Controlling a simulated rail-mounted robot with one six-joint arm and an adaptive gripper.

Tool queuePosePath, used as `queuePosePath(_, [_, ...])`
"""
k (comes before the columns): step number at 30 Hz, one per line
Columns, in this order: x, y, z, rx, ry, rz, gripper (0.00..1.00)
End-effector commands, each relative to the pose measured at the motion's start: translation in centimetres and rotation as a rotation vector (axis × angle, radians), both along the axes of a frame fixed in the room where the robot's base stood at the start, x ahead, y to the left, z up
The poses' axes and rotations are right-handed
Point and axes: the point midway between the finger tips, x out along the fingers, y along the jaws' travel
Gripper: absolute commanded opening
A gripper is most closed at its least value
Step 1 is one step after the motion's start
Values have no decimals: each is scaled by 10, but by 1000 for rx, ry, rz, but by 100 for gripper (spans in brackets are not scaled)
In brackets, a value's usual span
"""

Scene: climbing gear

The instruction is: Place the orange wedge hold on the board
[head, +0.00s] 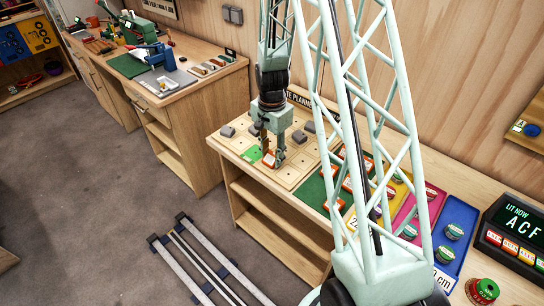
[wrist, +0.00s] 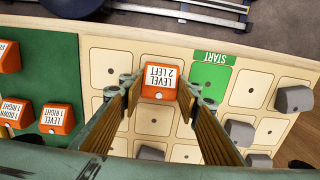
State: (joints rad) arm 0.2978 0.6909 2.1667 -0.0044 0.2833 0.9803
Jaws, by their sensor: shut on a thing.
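An orange wedge hold (wrist: 159,78) with a white label reading LEVEL 2 LEFT sits between the two fingers of my gripper (wrist: 160,92) in the wrist view. The gripper is shut on it. In the head view my gripper (head: 267,152) points down over the pale gridded board (head: 287,178), and the orange hold (head: 269,159) shows at its fingertips. The hold is over or on a square beside the green START square (wrist: 211,78). I cannot tell whether it touches the board.
Several grey holds (wrist: 294,99) stand on the board. Several other orange holds (wrist: 57,118) lie on a green mat (wrist: 58,85) beside it. Coloured trays (head: 456,235) and a lit display (head: 520,228) are farther right along the bench. Several board squares are empty.

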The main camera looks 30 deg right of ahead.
Motion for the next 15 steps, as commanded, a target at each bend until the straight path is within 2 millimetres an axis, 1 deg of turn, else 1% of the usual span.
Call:
queuePosePath(9, [0,0,0,0,0,0,20])
queuePosePath(15, [0,0,-4,0,0,0,20])
